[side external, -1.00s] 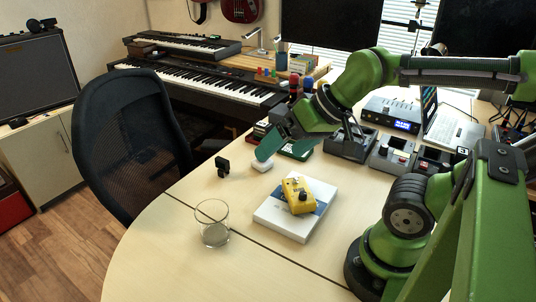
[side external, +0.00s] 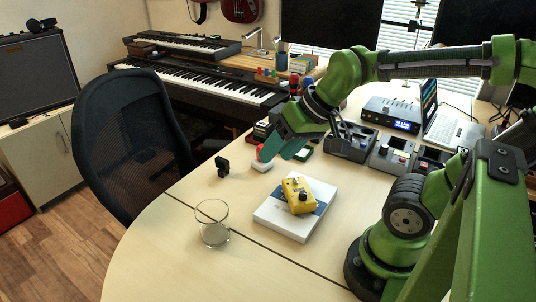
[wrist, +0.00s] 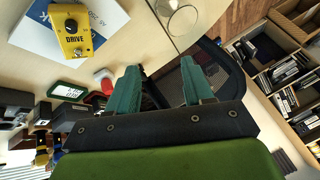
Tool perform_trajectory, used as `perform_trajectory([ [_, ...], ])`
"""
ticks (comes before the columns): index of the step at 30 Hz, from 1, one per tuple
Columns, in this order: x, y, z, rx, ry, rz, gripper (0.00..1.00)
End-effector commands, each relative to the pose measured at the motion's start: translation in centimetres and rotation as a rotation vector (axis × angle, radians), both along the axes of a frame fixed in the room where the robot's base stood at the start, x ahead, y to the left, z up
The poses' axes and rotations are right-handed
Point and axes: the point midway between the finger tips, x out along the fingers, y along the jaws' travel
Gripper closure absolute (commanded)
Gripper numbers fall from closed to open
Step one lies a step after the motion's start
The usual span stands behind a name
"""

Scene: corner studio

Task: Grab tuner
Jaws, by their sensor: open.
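A small black clip-like device (side external: 222,167), which looks like the tuner, stands on the pale desk left of my gripper in the side view. In the wrist view I cannot make it out clearly; my fingers may hide it. My gripper (side external: 281,151) is open with teal fingers and hangs above the desk, right of the black device and apart from it. In the wrist view the gripper (wrist: 161,80) has a wide gap between its fingers, with nothing held.
A white and red item (side external: 261,165) lies near the fingers. A yellow pedal (side external: 299,195) sits on a white box (side external: 272,219). A clear glass (side external: 212,224) stands near the desk's front-left edge. A black chair (side external: 125,140) stands beyond the left edge.

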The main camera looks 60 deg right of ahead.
Motion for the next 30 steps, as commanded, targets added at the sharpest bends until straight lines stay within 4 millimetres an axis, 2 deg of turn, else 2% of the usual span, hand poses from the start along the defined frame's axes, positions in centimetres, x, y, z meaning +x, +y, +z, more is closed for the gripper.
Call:
perform_trajectory([
  [6,7.4,-2.4,0.3,-0.041,0.151,0.0,0.49],
  [11,13.4,-4.7,-0.4,-0.091,0.259,0.043,0.49],
  [15,18.4,-7.1,-2.1,-0.137,0.352,0.095,0.49],
  [21,24.5,-10.6,-5.1,-0.203,0.47,0.192,0.49],
  [25,26.8,-11.9,-5.6,-0.236,0.505,0.253,0.49],
  [30,27.4,-12.0,-3.3,-0.262,0.499,0.321,0.49],
])
